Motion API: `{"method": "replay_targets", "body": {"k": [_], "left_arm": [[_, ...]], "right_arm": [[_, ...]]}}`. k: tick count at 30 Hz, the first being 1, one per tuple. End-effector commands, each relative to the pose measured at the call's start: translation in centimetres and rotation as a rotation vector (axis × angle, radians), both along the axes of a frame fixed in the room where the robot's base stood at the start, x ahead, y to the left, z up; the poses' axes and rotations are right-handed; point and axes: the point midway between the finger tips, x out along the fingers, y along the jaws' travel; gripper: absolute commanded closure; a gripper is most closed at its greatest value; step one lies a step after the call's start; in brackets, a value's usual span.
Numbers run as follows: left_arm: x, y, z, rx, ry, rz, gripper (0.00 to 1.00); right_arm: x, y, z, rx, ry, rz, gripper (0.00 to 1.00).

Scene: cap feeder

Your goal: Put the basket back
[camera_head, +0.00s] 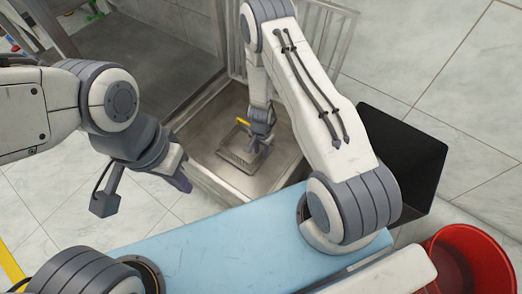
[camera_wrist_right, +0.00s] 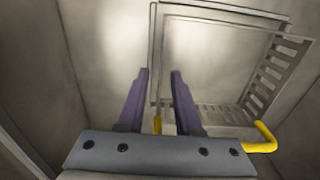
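The basket (camera_head: 239,157) is a grey metal tray with slotted walls and a yellow handle (camera_head: 243,122). It sits inside a steel bin in the head view. In the right wrist view its slotted wall (camera_wrist_right: 272,75) is at the right, and parts of the yellow handle (camera_wrist_right: 262,140) show near the gripper. My right gripper (camera_head: 262,150) is down in the bin at the basket's right side. In the wrist view its purple fingers (camera_wrist_right: 160,75) are apart, with a bit of yellow between them; contact is unclear. My left gripper (camera_head: 142,192) is open and empty, left of the bin.
The steel bin (camera_head: 216,181) has raised walls around the basket. A metal frame with panels stands behind it. A black open box (camera_head: 408,150) and a red bucket (camera_head: 470,262) stand at the right. A light blue surface (camera_head: 225,250) is in front. Tiled floor shows at left.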

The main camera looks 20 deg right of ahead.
Motion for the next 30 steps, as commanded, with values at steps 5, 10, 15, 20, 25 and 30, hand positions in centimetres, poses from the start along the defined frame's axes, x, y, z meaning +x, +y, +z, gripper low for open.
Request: {"method": "replay_targets", "body": {"k": [5,10,15,20,25,30], "left_arm": [[0.0,0.0,2.8,0.0,0.0,0.0,1.0],[0.0,0.0,5.7,0.0,0.0,0.0,1.0],[0.0,0.0,8.4,0.0,0.0,0.0,1.0],[0.0,0.0,10.6,0.0,0.0,0.0,1.0],[0.0,0.0,11.5,0.0,0.0,0.0,1.0],[0.0,0.0,11.4,0.0,0.0,0.0,1.0]], "right_arm": [[0.0,0.0,2.9,0.0,0.0,0.0,0.67],[0.0,0.0,5.7,0.0,0.0,0.0,0.67],[0.0,0.0,8.5,0.0,0.0,0.0,0.67],[0.0,0.0,10.7,0.0,0.0,0.0,0.67],[0.2,0.3,12.0,0.004,-0.004,0.012,0.67],[1.6,4.0,17.3,0.049,-0.032,0.168,0.67]]}}
